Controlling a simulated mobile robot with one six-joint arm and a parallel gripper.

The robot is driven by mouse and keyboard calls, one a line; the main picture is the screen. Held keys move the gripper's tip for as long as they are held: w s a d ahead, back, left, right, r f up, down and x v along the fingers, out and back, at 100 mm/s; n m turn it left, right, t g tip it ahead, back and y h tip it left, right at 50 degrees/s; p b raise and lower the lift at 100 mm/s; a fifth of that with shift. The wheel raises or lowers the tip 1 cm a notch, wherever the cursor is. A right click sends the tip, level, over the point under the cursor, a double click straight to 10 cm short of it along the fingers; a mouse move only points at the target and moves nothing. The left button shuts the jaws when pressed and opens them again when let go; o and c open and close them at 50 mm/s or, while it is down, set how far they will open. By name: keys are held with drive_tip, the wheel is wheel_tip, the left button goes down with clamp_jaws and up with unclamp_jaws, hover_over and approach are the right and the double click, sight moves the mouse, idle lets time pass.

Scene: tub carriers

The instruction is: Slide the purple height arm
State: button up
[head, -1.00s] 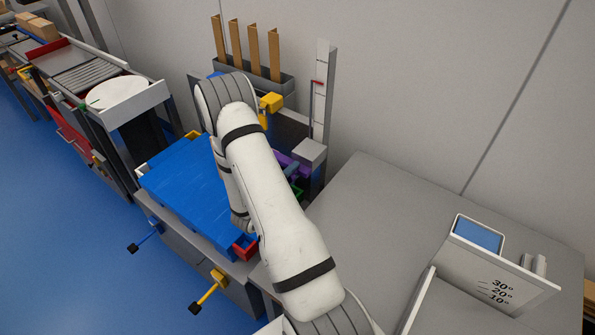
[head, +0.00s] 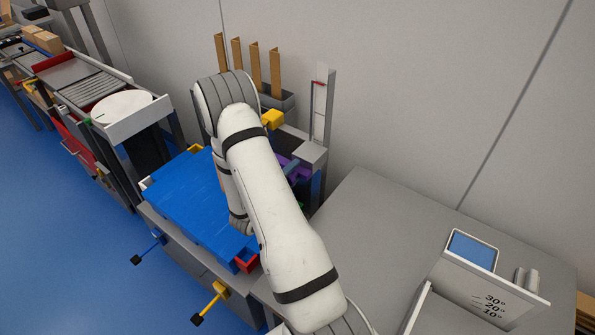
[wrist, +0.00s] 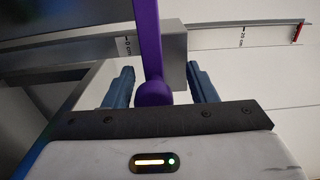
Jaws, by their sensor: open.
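The purple height arm (wrist: 149,45) is an upright bar with a rounded end in the wrist view. It sits beside a grey block (wrist: 173,55) on a ruled scale. My gripper (wrist: 160,72) is open, with one blue-grey finger on each side of the purple arm and gaps showing. In the head view the purple arm (head: 291,161) shows only in part, beside the grey block (head: 312,153) on the upright scale post (head: 323,105). My own arm hides much of it there.
The scale carries 0 cm and 20 cm marks and a red marker (wrist: 298,31). A yellow block (head: 272,119) is close to my arm. The blue top (head: 185,200) lies left of my arm. A grey table (head: 375,235) is mostly clear at right.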

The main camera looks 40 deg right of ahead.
drive_tip(key=shift+f, duration=0.1)
drive_tip(key=b+v, duration=0.1)
drive_tip(key=v, duration=0.6)
drive_tip(key=shift+s+a, duration=0.2)
drive_tip(key=shift+a, duration=0.15)
